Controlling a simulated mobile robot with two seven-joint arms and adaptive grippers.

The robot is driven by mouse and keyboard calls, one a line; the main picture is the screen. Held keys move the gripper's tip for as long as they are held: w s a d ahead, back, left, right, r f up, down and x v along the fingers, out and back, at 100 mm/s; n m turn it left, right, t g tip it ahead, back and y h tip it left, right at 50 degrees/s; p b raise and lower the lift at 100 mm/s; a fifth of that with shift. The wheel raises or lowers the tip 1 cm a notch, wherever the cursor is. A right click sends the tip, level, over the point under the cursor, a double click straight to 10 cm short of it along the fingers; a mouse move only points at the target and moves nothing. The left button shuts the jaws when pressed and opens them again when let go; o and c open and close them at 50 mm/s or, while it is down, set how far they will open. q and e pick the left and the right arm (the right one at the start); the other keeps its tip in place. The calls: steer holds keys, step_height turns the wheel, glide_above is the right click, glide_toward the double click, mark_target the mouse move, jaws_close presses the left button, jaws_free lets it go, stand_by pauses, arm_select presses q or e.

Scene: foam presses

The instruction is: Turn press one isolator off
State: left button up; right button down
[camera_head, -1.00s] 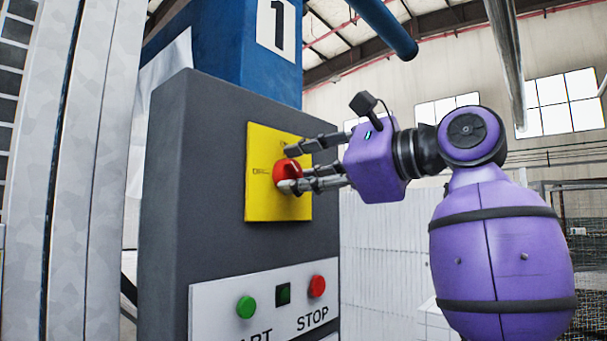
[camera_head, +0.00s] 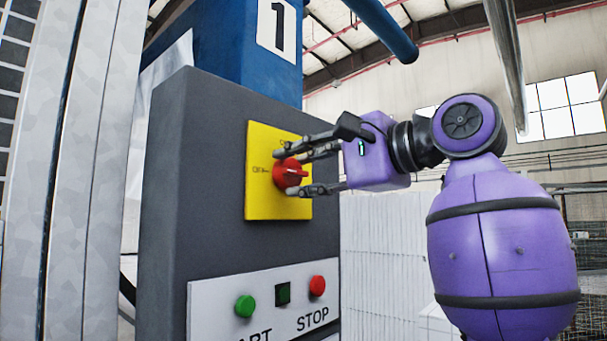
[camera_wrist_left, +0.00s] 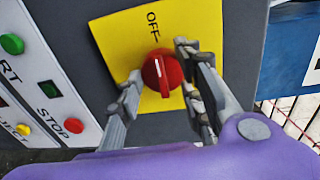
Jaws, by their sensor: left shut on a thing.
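The press one isolator is a red rotary knob (camera_head: 291,173) on a yellow plate (camera_head: 262,203), on the grey cabinet (camera_head: 190,230) under the number 1 sign. My left gripper (camera_head: 289,171) is shut on the knob, one finger side above it and one below. In the left wrist view the knob (camera_wrist_left: 162,73) sits between the fingers of the gripper (camera_wrist_left: 158,74). Its white line points roughly toward the OFF label (camera_wrist_left: 153,22). In the head view the knob's ridge lies nearly level. My right gripper is not in view.
A white panel below holds a green START button (camera_head: 245,306), a dark square (camera_head: 283,294) and a red STOP button (camera_head: 317,286). The wrist view also shows a yellow EJECT button (camera_wrist_left: 23,130). A pale machine column (camera_head: 75,170) stands left.

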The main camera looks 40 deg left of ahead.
arm_select(q)
steer(key=shift+f, duration=0.4)
steer(key=o, duration=1)
steer(key=shift+o, duration=0.3)
steer(key=shift+r, duration=0.15)
steer(key=s+d+r, duration=0.1)
steer(key=d, duration=1.1)
steer(key=shift+a, duration=0.1)
